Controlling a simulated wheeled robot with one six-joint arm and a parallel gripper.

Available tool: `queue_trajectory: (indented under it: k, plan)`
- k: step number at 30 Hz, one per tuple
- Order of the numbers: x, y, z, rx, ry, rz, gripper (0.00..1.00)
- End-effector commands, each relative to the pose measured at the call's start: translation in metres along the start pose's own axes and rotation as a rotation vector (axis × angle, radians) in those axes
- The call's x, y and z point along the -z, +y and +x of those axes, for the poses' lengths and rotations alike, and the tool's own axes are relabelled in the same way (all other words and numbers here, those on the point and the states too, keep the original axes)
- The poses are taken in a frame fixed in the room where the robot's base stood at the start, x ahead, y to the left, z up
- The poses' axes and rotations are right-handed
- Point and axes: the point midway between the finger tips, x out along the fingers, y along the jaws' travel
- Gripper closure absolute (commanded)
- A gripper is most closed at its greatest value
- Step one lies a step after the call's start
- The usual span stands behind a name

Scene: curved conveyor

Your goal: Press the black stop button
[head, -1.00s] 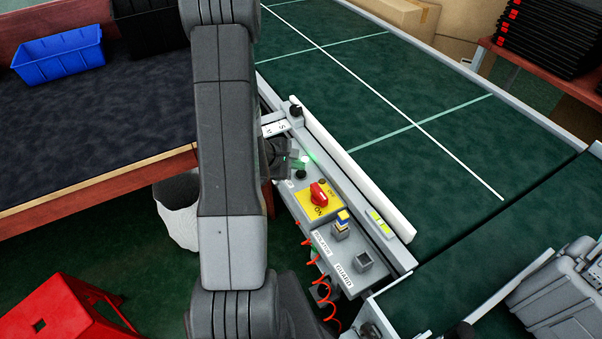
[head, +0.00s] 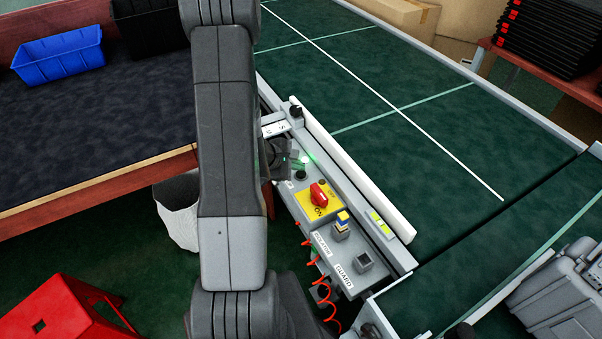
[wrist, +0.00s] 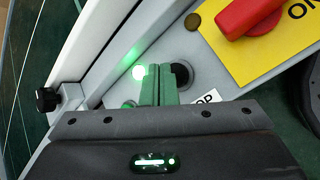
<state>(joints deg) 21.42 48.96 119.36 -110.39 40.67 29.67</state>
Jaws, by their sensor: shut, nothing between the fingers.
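The black stop button (wrist: 181,76) is a round black cap in a dark ring on the grey control panel. A label ending in "OP" sits beside it. In the head view the black button (head: 300,174) shows just below my gripper (head: 288,161). In the wrist view my gripper (wrist: 158,84) is shut and empty. Its green-lit fingertips overlap the left edge of the button's ring. I cannot tell whether they touch the panel. A glowing green light (wrist: 139,72) is just left of the fingers.
A red rotary switch (head: 319,194) on a yellow plate is close to the button. Stacked yellow and blue parts (head: 342,221) and a grey square socket (head: 364,262) lie farther along the panel. A white rail (head: 355,175) borders the green conveyor belt (head: 430,165).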

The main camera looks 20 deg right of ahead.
Motion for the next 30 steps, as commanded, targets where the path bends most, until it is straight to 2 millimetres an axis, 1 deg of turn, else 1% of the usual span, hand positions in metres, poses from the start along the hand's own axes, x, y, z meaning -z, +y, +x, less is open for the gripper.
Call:
queue_trajectory:
  k: [20, 30]
  plan:
    - [0.0004, -0.0004, 0.0005, 0.0, 0.0, 0.0, 1.0]
    - [0.0046, -0.0045, 0.0062, -0.001, 0.0, 0.0, 1.0]
